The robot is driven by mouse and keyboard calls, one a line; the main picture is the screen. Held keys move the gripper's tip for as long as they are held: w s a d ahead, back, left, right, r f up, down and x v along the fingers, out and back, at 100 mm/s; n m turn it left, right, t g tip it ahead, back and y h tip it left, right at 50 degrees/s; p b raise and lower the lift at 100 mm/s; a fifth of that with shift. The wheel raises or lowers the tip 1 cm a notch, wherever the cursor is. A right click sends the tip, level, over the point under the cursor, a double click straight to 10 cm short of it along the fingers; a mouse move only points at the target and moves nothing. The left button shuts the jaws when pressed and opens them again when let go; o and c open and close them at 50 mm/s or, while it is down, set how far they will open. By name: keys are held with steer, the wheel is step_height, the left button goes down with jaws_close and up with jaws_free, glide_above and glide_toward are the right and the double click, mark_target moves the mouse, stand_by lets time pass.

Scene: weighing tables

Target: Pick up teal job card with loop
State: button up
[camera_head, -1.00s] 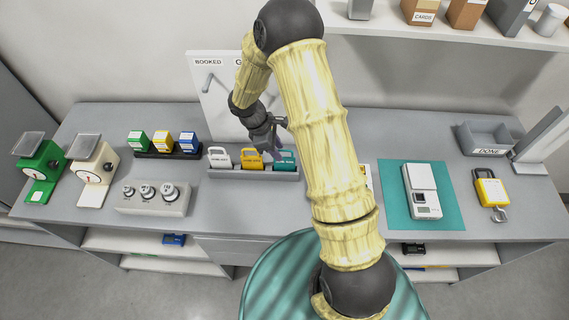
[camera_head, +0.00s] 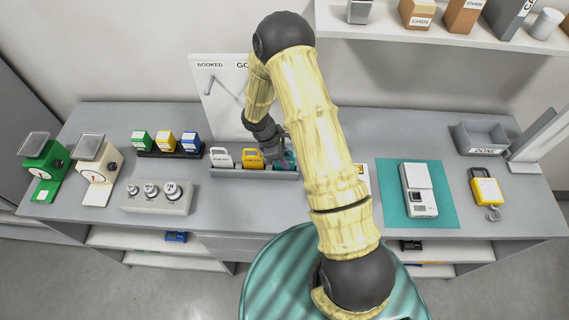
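The teal job card (camera_head: 291,157) stands in the grey rack (camera_head: 230,173) at its right end, partly hidden behind my gripper and arm. A yellow card (camera_head: 252,159) and a white card (camera_head: 220,159) with loops stand left of it in the same rack. My gripper (camera_head: 279,160) is at the teal card, pointing down. The fingers overlap the card in this view, and I cannot tell whether they are open or closed on it.
A board marked BOOKED (camera_head: 217,92) stands behind the rack. A block with weights (camera_head: 157,197) and two scales, green (camera_head: 44,160) and cream (camera_head: 97,168), are to the left. A white scale on a teal mat (camera_head: 395,215) and a yellow padlock-shaped item (camera_head: 486,187) are to the right.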

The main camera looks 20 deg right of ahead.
jaws_close()
steer(key=shift+r, duration=0.1)
step_height(320, 180, up, 10)
steer(key=b, duration=0.3)
stand_by(0.5)
